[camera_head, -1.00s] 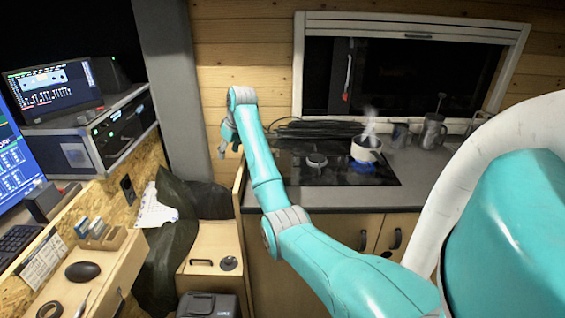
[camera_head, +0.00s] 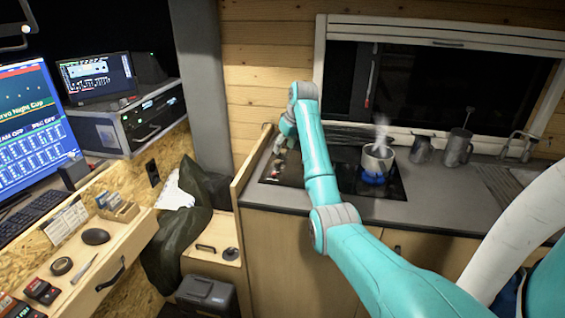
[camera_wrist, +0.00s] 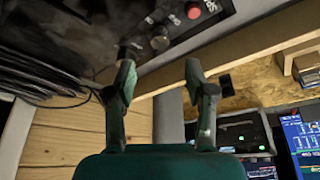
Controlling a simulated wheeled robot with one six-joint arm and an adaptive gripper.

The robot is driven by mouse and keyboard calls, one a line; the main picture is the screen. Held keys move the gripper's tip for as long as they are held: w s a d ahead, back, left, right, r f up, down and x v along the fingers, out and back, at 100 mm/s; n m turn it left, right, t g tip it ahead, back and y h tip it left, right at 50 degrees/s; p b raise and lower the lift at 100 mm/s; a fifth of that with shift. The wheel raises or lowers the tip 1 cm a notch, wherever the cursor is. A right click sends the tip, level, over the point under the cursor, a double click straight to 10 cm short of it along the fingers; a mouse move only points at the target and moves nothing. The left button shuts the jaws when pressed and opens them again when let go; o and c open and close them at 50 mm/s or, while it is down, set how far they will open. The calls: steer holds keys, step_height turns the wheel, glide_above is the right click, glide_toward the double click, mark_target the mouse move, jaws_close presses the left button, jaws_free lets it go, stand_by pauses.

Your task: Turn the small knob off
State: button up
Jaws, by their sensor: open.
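My gripper (camera_head: 283,140) is open and empty, above the left end of the dark hob (camera_head: 345,178). In the wrist view my gripper (camera_wrist: 158,72) has its fingertips spread just short of a dark control panel (camera_wrist: 215,18). A small round grey knob (camera_wrist: 159,40) stands on that panel, beyond the gap between the fingers and apart from them. A red button (camera_wrist: 193,10) sits beside it, near partly legible white lettering. Another dark round part lies close to the left fingertip and is unclear. In the head view the knob is too small to tell.
A steaming pot (camera_head: 377,158) stands on the hob over a blue flame (camera_head: 372,179). Metal mugs (camera_head: 456,148) stand to its right. Black cables (camera_wrist: 40,70) lie beside the panel. A wooden side board (camera_head: 252,165) edges the counter's left end.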

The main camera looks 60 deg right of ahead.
mark_target(278, 162)
steer(key=x, duration=0.9)
jaws_close()
